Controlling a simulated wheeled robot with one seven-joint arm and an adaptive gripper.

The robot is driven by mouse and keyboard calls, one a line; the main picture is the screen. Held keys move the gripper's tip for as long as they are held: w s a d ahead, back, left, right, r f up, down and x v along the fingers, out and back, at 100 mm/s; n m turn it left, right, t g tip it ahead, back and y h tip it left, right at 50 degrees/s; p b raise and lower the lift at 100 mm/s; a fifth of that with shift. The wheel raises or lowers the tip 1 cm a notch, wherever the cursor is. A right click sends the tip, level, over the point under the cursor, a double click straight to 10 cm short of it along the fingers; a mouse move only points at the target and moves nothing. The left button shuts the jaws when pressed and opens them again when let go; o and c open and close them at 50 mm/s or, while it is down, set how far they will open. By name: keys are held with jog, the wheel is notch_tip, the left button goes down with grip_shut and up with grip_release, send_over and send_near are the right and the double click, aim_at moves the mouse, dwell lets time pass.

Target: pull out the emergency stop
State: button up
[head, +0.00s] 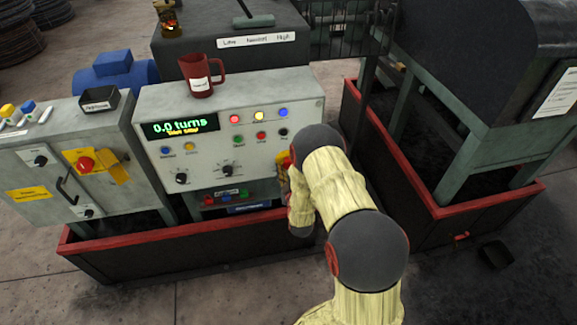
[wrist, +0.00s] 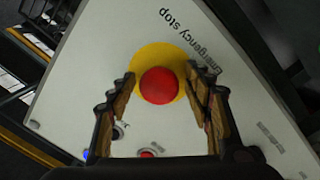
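The emergency stop (wrist: 160,86) is a round red button on a yellow disc, with "Emergency stop" lettered beside it on the pale panel (wrist: 95,65). My gripper (wrist: 159,80) is open in the wrist view. Its wood-coloured finger pads stand on either side of the button, with visible gaps between them and the red cap. I cannot tell how far the fingertips are from the panel. In the head view my arm hides most of the button; a small patch of yellow and red shows beside my wrist on the control box (head: 305,100).
The control box has a display (head: 180,127) reading "0.0 turns", several lamps and buttons, and two black knobs. A red mug (head: 202,78) stands on top. A grey cabinet (head: 70,165) at left carries a red rotary switch (head: 86,163). Red-rimmed trays (head: 180,231) lie below.

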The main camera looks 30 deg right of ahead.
jog(key=shift+c, duration=1.2)
grip_shut()
